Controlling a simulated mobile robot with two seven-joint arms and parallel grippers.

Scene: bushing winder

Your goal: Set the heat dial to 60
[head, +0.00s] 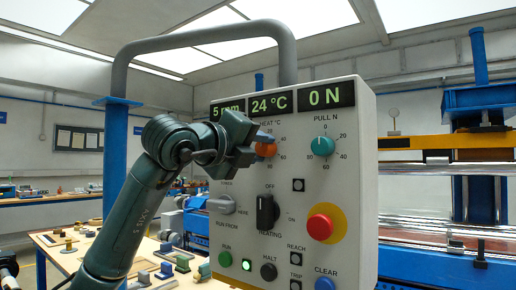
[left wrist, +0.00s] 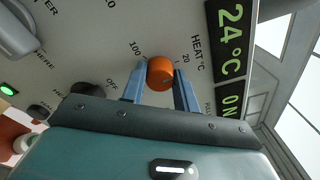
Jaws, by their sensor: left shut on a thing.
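The orange heat dial (head: 267,150) is on the grey control panel (head: 350,190), under the "HEAT °C" label. My left gripper (head: 257,146) reaches it from the left. In the left wrist view, its two blue fingers stand one on each side of the dial (left wrist: 160,73) and are shut on it. The dial's pointer mark cannot be made out, and the fingers hide part of its scale. The temperature display (head: 271,104) reads 24 °C. My right gripper is in neither view.
Beside the heat dial is a teal "PULL N" dial (head: 323,146). Below are a black heating switch (head: 267,212), a red stop button (head: 320,227) and a grey selector (head: 221,205). A workbench with small parts (head: 70,245) is at the left.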

